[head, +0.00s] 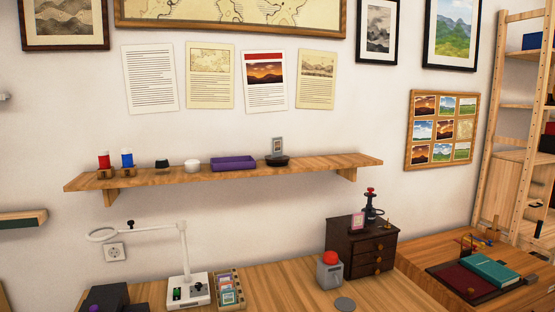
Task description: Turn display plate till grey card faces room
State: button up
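A dark round plate (277,160) sits near the right end of the wooden wall shelf. A small upright grey card (277,146) with a paler patch in its middle stands on or just behind this plate. The card is too small to tell whether I see its front or back. Whether this dark plate is the display plate cannot be told for certain. My gripper is not in view, and nothing is seen touching the plate or card.
The wall shelf (130,180) also holds a red spool (104,160), a blue spool (127,159), small dark and white pots, and a purple tray (233,163). Below are a lamp (187,270), a red-topped grey box (330,270) and a dark drawer chest (361,250) with a pink card.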

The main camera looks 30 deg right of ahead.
aim_at(286, 158)
jog(key=z, duration=0.05)
jog(key=i, duration=0.95)
jog(key=u, duration=0.05)
